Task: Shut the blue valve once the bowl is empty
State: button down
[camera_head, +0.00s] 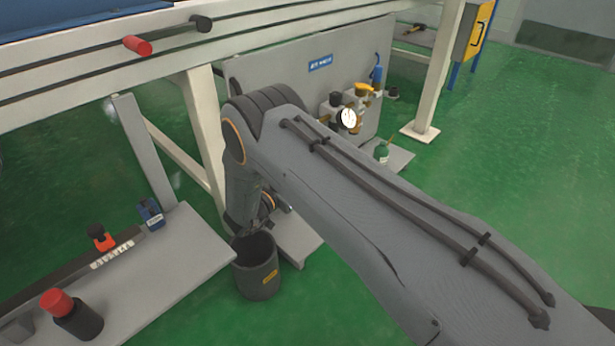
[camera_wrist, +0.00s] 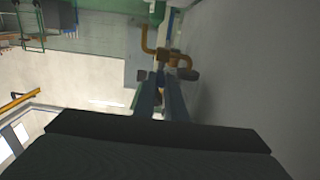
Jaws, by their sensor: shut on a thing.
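My gripper (camera_wrist: 161,88) is shut in the wrist view, its two dark fingers close together on a small blue piece (camera_wrist: 160,79) that looks like the blue valve's handle. Brass pipework (camera_wrist: 166,51) stands just beyond the fingertips. A pressure gauge (camera_head: 348,118) and brass fittings with a yellow handle (camera_head: 363,88) show above my arm on the grey panel (camera_head: 290,65). I cannot pick out the bowl for certain or see whether it is empty.
A black bucket (camera_head: 257,268) stands on the floor below my wrist. A small green bottle (camera_head: 382,153) is by the panel's foot. A grey bench (camera_head: 170,265) at left carries a red-capped item (camera_head: 72,313). Open green floor (camera_head: 520,150) lies at right.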

jog(key=c, duration=1.8)
grip_release()
jog(key=shift+s+d, duration=0.1)
